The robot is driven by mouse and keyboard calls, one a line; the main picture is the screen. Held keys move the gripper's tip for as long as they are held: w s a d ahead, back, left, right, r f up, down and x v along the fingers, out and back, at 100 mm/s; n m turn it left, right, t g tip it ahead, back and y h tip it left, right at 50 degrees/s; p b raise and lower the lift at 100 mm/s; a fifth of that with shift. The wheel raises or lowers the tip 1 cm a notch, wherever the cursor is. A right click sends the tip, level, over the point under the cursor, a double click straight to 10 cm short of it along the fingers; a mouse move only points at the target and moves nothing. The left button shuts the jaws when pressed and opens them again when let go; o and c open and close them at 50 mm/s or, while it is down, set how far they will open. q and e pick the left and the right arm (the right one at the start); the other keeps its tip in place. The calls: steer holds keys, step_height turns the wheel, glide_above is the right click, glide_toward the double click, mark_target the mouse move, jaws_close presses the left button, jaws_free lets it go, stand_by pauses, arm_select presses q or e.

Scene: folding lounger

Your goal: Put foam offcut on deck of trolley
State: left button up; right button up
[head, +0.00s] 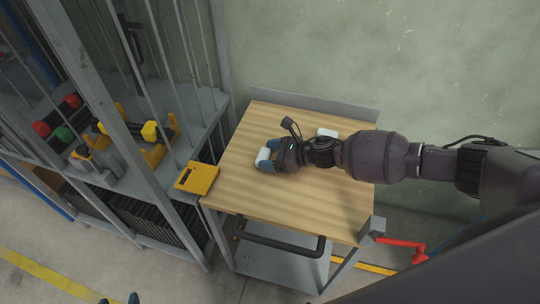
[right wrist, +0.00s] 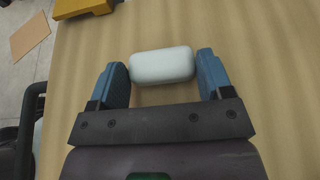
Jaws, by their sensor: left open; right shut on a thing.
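The foam offcut, a pale white block with rounded edges (head: 263,157), is between the fingers of my right gripper (head: 268,160), over the wooden top of the trolley (head: 250,195). In the right wrist view the block (right wrist: 162,64) lies across between the two blue fingers, which are shut on its ends. I cannot tell whether it touches the wood. The trolley has a black handle (head: 285,248) at its front and a grey lower shelf (head: 280,272). My left gripper (head: 118,299) is open and empty at the bottom edge; only its blue fingertips show.
A second white piece (head: 327,132) lies on the wood behind my right arm. A yellow box-shaped item (head: 198,178) is at the left edge. A barred grey rack (head: 120,130) stands left. A red lever (head: 405,243) sticks out at right. The front of the wooden top is clear.

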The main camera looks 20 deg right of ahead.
steer(key=shift+f, duration=0.25)
steer(key=o, duration=0.9)
steer(key=shift+r, duration=0.1)
steer(key=shift+r, duration=0.1)
steer(key=shift+d+r, duration=0.15)
steer(key=v, duration=1.1)
steer(key=shift+s+d+r, duration=0.1)
steer(key=shift+s+d, duration=0.1)
steer(key=shift+s, duration=0.1)
steer(key=shift+s+d, duration=0.1)
